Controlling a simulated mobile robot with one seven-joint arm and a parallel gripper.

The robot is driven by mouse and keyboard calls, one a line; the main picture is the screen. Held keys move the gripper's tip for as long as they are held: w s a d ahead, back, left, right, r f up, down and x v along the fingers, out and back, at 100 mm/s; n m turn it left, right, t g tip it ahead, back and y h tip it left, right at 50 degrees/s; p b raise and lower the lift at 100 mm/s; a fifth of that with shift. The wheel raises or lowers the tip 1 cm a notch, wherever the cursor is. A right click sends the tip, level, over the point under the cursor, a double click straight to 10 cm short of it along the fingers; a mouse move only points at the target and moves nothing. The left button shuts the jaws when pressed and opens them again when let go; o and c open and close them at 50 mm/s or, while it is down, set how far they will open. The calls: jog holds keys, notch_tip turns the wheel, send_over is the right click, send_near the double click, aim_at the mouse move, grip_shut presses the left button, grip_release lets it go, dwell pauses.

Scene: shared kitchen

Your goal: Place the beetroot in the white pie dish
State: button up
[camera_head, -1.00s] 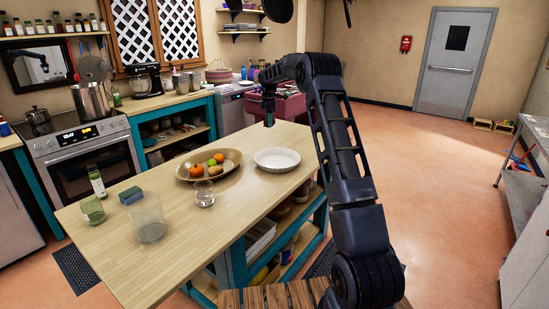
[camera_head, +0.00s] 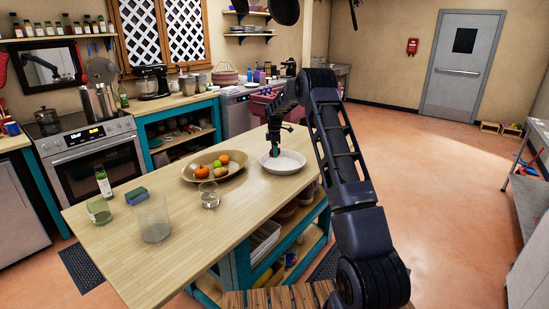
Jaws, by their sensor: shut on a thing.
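The white pie dish (camera_head: 297,164) is a round fluted dish on the wooden island top, right of the fruit bowl. My gripper (camera_head: 275,152) points down over the dish, with its fingertips at or just above the dish's inside. It is shut on a small dark thing, which I take to be the beetroot; the fingers mostly hide it. I cannot tell whether it touches the dish floor.
A tan oval bowl (camera_head: 190,177) with orange and green fruit stands left of the dish. A small glass (camera_head: 209,195), a large glass (camera_head: 152,220), a green glass (camera_head: 98,210), a bottle (camera_head: 104,182) and a blue sponge (camera_head: 137,196) stand further left.

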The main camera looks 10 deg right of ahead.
jog(key=shift+f, duration=1.75)
jog(key=shift+f, duration=0.2)
jog(key=o, duration=1)
jog(key=shift+r, duration=0.1)
